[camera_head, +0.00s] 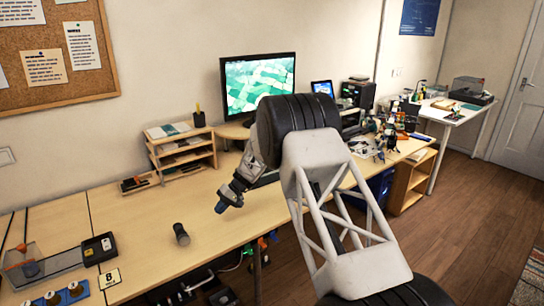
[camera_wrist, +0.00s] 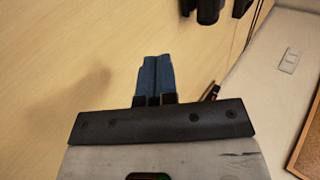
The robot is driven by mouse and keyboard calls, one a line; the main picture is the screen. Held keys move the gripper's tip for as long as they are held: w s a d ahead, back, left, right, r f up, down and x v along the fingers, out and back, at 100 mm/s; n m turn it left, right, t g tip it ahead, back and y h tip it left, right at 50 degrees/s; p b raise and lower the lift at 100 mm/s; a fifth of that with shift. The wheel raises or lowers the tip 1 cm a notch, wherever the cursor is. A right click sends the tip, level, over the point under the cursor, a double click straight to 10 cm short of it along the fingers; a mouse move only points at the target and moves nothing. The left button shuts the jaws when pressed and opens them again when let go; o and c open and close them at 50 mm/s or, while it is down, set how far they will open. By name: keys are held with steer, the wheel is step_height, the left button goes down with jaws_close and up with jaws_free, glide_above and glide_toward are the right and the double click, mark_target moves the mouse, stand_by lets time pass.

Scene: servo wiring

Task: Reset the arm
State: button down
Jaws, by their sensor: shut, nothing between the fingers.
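My gripper (camera_head: 229,197) is in the head view above the middle of the long wooden table (camera_head: 215,230). Its blue fingers are together with nothing between them. The fingers also show in the wrist view (camera_wrist: 155,77), side by side and touching, over bare tabletop. My arm reaches in from the lower right and hides part of the table behind it.
A dark cylinder (camera_head: 181,234) stands on the table left of my gripper. A wooden shelf organiser (camera_head: 183,155) and a monitor (camera_head: 258,87) are at the back. A black device (camera_head: 98,248) lies at the left. Cluttered gear (camera_head: 385,135) fills the right end. The table between cylinder and organiser is clear.

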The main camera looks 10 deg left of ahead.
steer(key=s+d+r+m+t+h, duration=0.1)
steer(key=s+d+r, duration=0.5)
steer(key=d+r, duration=0.45)
steer(key=s+d+r+m+t+h, duration=0.1)
steer(key=s+d+r+t, duration=0.1)
steer(key=s+d+r, duration=0.65)
steer(key=s+d+r+m+t+h, duration=0.15)
steer(key=s+d+r, duration=0.35)
steer(key=d+r, duration=0.65)
steer(key=s+d+r+m+t+h, duration=0.2)
steer(key=s+d+r, duration=0.1)
steer(key=s+d, duration=1.2)
steer(key=s+d+f+m+t+h, duration=0.1)
steer(key=s+d, duration=0.3)
steer(key=s, duration=0.5)
steer(key=s+d+f+m+t+h, duration=0.1)
steer(key=s+d, duration=0.3)
steer(key=s, duration=0.6)
steer(key=shift+s+f, duration=0.25)
steer(key=shift+f, duration=0.25)
